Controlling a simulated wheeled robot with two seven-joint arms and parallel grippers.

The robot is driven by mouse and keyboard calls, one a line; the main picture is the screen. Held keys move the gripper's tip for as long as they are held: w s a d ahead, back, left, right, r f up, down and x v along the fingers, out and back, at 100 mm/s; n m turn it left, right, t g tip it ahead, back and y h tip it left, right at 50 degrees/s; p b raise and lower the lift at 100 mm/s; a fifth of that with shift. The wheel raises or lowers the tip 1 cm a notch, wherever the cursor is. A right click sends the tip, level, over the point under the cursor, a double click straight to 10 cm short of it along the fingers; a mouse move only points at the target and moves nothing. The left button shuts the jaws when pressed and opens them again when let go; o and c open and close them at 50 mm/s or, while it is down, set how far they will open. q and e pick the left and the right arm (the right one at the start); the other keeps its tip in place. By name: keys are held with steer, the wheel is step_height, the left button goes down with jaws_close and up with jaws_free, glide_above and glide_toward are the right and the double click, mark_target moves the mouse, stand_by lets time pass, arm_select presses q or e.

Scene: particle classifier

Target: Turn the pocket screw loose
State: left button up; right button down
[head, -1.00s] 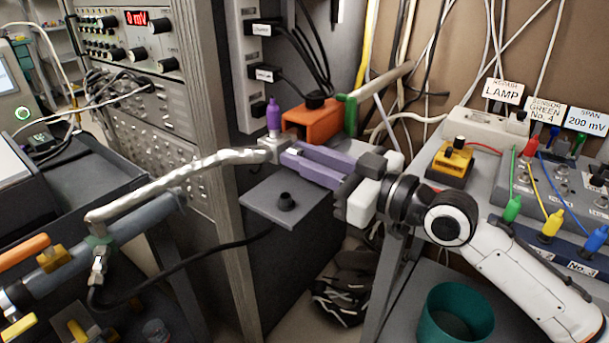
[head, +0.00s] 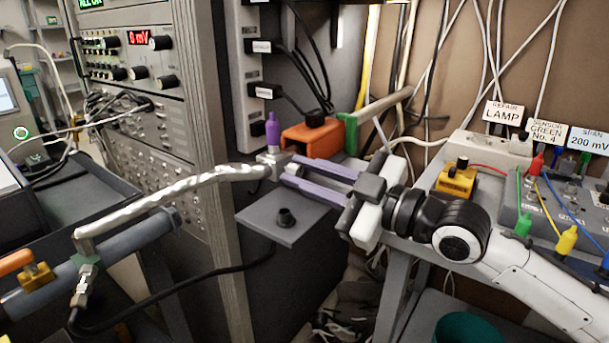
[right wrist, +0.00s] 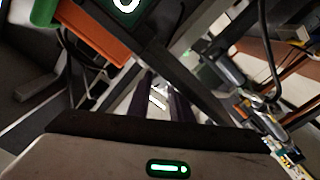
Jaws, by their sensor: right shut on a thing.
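My right gripper (head: 284,172) reaches in from the right in the head view, its two purple fingers side by side. Their tips are closed on a metal fitting (head: 270,157) at the end of a foil-wrapped pipe (head: 180,188). A purple cap (head: 272,131) stands upright on this fitting. In the right wrist view, a bright metal piece (right wrist: 157,97) shows between the dark fingers. A black knob (head: 286,217) stands on a grey plate (head: 262,222) below the fingers. I cannot tell which part is the pocket screw. My left gripper is not in view.
An orange block (head: 312,137) with a black knob and a green-ended bar (head: 378,110) lie just behind the fingers. The instrument rack (head: 205,90) stands left. A yellow box (head: 456,179) and a panel with coloured plugs (head: 570,215) stand right.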

steer(key=c, duration=1.9)
jaws_free()
steer(key=shift+o, duration=0.2)
